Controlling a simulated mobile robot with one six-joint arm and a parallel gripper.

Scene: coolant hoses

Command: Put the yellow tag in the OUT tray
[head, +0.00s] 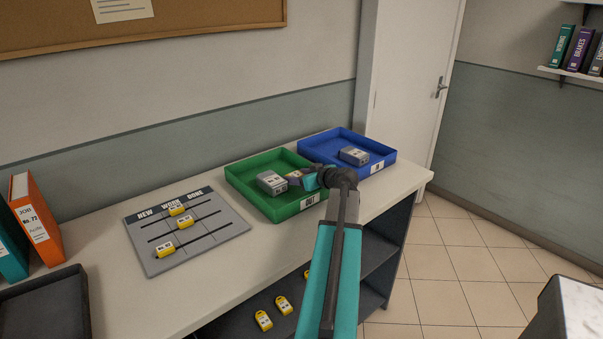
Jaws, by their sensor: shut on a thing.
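The green tray (265,204) marked OUT stands on the counter. My gripper (291,179) is over its right part, beside a grey box with a label (270,182) in the tray. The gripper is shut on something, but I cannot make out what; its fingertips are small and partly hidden. Yellow tags lie on the grey board to the left: an upper one (177,210), one just below it (184,222) and a lower one (165,252). More yellow tags (264,320) lie on the dark shelf under the counter.
A blue tray (377,166) with a grey box (354,155) stands right of the green tray. The grey board (210,240) reads NEW, WORK, DONE. An orange binder (37,220) and a dark tray (45,305) are at left. The counter around the board is clear.

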